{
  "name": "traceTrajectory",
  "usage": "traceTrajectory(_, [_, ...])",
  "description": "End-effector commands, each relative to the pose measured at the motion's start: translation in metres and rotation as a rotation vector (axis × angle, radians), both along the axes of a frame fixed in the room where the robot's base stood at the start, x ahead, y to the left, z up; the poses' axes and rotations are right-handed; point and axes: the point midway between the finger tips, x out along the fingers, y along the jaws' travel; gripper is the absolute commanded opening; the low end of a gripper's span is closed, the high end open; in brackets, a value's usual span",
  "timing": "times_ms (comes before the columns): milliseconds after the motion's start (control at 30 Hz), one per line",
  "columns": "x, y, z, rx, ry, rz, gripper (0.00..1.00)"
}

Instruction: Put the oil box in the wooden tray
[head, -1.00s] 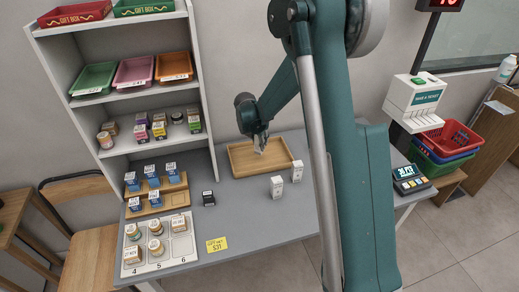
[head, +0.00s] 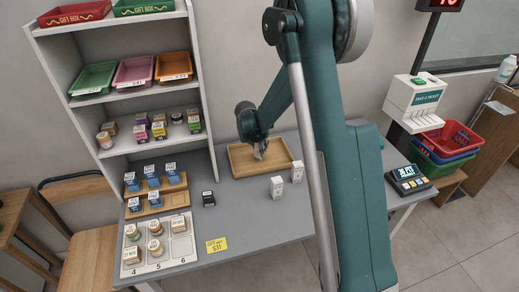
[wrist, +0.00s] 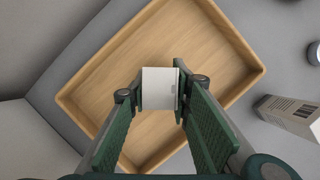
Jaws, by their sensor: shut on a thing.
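The wooden tray (head: 238,171) lies on the grey counter, in front of the wall and right of the shelf. My gripper (head: 260,155) is over the tray. In the wrist view my gripper (wrist: 158,97) is shut on a small white box (wrist: 159,88), with one finger on each side of it. The box is inside the tray's outline (wrist: 237,42) as seen from above. I cannot tell whether it touches the tray floor. Its label is not readable, so I cannot tell whether it is the oil box.
Blue boxes (head: 152,179) sit on a wooden stepped rack. A shelf unit (head: 212,130) rises behind at left.

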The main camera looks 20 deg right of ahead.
Motion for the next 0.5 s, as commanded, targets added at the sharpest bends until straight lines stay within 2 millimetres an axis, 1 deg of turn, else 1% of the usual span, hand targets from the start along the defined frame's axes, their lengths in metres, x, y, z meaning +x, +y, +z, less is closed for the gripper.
traceTrajectory(167, [0.0001, 0.0, -0.0041, 0.0, 0.0, 0.0, 0.09])
traceTrajectory(200, [0.0, 0.0, -0.0032, 0.0, 0.0, 0.0, 0.27])
traceTrajectory(267, [-0.0001, -0.0001, -0.0029, 0.0, 0.0, 0.0, 0.34])
traceTrajectory(300, [0.0, 0.0, -0.0029, 0.0, 0.0, 0.0, 0.36])
traceTrajectory(500, [0.0, 0.0, -0.0028, 0.0, 0.0, 0.0, 0.36])
